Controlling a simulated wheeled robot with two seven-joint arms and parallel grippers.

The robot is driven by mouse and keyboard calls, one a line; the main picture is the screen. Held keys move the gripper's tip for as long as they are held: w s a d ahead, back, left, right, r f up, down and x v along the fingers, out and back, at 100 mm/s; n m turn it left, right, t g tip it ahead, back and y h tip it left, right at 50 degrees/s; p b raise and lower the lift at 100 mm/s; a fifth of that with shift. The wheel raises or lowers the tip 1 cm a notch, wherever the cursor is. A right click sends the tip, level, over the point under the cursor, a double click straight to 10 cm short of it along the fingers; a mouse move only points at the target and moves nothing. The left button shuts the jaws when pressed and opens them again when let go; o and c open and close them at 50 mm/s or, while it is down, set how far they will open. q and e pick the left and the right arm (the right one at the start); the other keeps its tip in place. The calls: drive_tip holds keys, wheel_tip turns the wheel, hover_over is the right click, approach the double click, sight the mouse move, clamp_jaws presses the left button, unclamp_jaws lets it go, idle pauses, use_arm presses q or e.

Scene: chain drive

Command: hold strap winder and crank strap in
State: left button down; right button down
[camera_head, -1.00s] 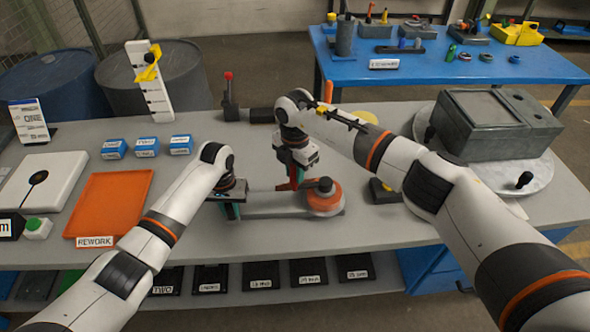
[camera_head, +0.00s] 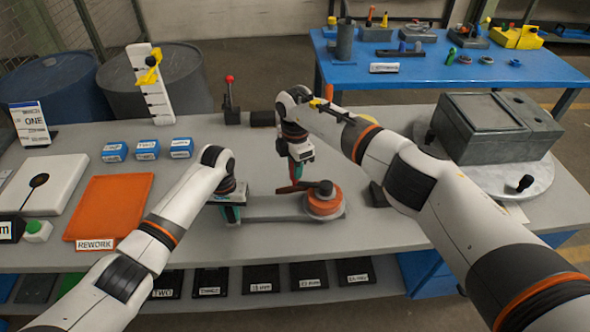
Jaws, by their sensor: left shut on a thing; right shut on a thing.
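The strap winder lies on the grey bench, with a grey base (camera_head: 275,208) and an orange round drum (camera_head: 323,201) at its right end. A dark knob sits on top of the drum. A red crank handle (camera_head: 288,189) reaches left from the drum. My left gripper (camera_head: 232,214) is shut on the left end of the winder base. My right gripper (camera_head: 296,178) points down behind the base and is shut on the crank handle; its fingertips are partly hidden. I cannot make out the strap itself.
An orange rework tray (camera_head: 110,205) and several blue boxes (camera_head: 147,149) lie to the left. A lever stand (camera_head: 231,105) is behind the winder. A grey machine (camera_head: 495,125) on a round plate stands at the right. The bench front is clear.

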drive_tip(key=shift+w+d+r+m, duration=0.1)
drive_tip(key=shift+w+d+m, duration=0.15)
drive_tip(key=shift+w+m, duration=0.8)
drive_tip(key=shift+s, duration=0.1)
drive_tip(key=c, duration=1.2)
unclamp_jaws()
drive_tip(key=shift+o, duration=0.2)
wheel_tip(320, 180, up, 12)
